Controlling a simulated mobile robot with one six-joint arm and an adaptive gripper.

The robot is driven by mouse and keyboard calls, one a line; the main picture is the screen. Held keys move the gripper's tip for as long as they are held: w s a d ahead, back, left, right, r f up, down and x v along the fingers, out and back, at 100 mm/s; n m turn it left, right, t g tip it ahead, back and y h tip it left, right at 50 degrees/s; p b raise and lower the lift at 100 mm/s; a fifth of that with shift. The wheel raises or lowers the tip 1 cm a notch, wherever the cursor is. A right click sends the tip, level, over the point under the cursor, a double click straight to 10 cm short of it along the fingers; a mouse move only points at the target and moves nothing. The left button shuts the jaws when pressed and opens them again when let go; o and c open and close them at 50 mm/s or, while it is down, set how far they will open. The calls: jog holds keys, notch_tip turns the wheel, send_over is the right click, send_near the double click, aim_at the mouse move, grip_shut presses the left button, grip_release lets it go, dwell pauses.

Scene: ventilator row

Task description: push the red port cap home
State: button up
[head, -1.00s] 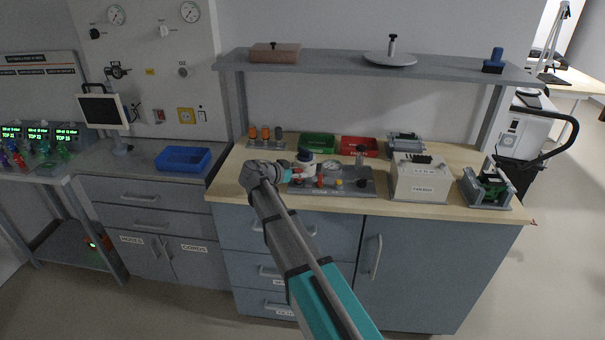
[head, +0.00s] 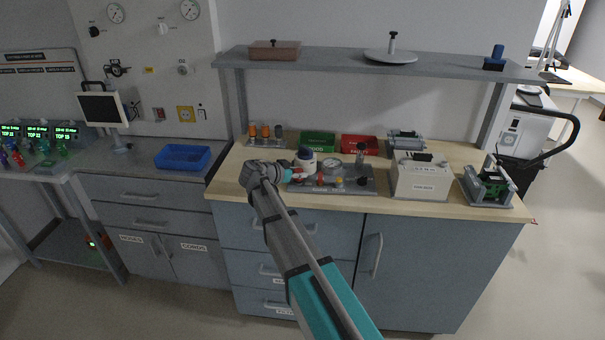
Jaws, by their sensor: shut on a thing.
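A grey board (head: 360,188) on the wooden bench carries a white pot with a dark top (head: 306,163), a round gauge (head: 333,167) and a row of small coloured knobs. My gripper (head: 295,175) is low at the board's left end, close against the front left of the white pot. It is shut on a small red piece, which looks like the red port cap (head: 299,175). The jaws and my wrist hide most of it, and I cannot tell how far it sits in a port. A separate red knob (head: 320,180) stands on the board to the right.
A green tray (head: 318,142) and a red tray (head: 360,145) stand behind the board. Orange-topped pieces (head: 265,132) stand at the back left. A cream box (head: 422,180) and a green-and-grey fixture (head: 490,188) are to the right. A shelf (head: 350,65) overhangs the bench.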

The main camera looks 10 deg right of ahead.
aim_at(299, 170)
jog(key=shift+f, duration=0.1)
dwell(0.3)
jog(key=o, duration=0.8)
jog(key=shift+o, duration=0.2)
jog(key=shift+w+r+p, duration=0.15)
jog(key=shift+r+p, duration=1.25)
jog(key=shift+r, duration=0.1)
jog(key=shift+r+p, duration=2.05)
jog(key=shift+p, duration=0.05)
